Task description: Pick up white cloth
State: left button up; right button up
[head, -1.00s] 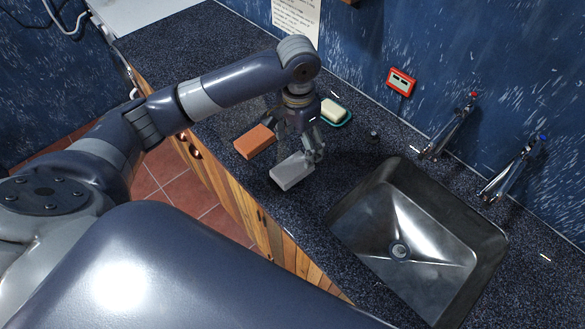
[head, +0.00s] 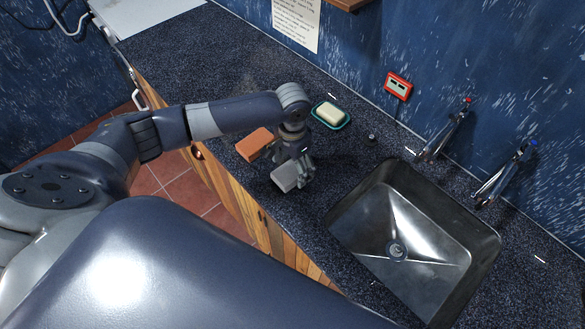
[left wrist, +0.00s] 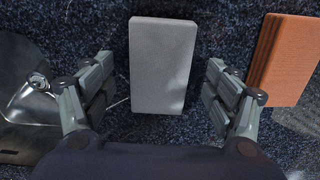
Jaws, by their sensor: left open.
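The white cloth (head: 286,177) looks like a pale grey-white, folded rectangular block lying on the dark speckled counter. In the left wrist view the cloth (left wrist: 163,62) is in the middle, between the fingers. My left gripper (head: 293,172) points down over it, and in the head view its fingers hide part of the cloth. In the left wrist view my left gripper (left wrist: 160,80) is open, with one finger on each side and a gap of counter showing on both sides. My right gripper is not in view.
An orange block (head: 253,144) lies close beside the cloth. A soap in a green-rimmed dish (head: 329,115) sits behind, towards the wall. The metal sink (head: 440,262) is to the right, with two taps (head: 445,132) behind it. The counter's far left is clear.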

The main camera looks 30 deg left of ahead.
aim_at(292, 173)
pick_arm(q)
jog(key=shift+f, duration=0.35)
jog(key=c, duration=1.1)
jog(key=shift+o, duration=0.2)
jog(key=shift+r, duration=0.15)
jog(key=shift+w+r+b, duration=0.1)
jog(key=shift+r+b, duration=0.2)
notch_tip(292, 173, up, 2)
jog(key=shift+r+b, duration=0.1)
jog(key=shift+b, duration=0.4)
jog(key=shift+s+d+r, duration=0.2)
jog(key=shift+s+d, duration=0.1)
jog(key=shift+s, duration=0.3)
jog(key=s+d+b, duration=0.1)
jog(key=s+d, duration=0.1)
jog(key=s, duration=0.2)
jog(key=s+d+r+b, duration=0.1)
jog(key=s+d, duration=0.1)
jog(key=s, duration=0.3)
jog(key=s+d+b, duration=0.1)
jog(key=s+d, duration=0.1)
jog(key=s, duration=0.2)
jog(key=shift+s+d+r, duration=0.15)
jog(key=shift+s+r, duration=0.1)
jog(key=shift+r, duration=0.05)
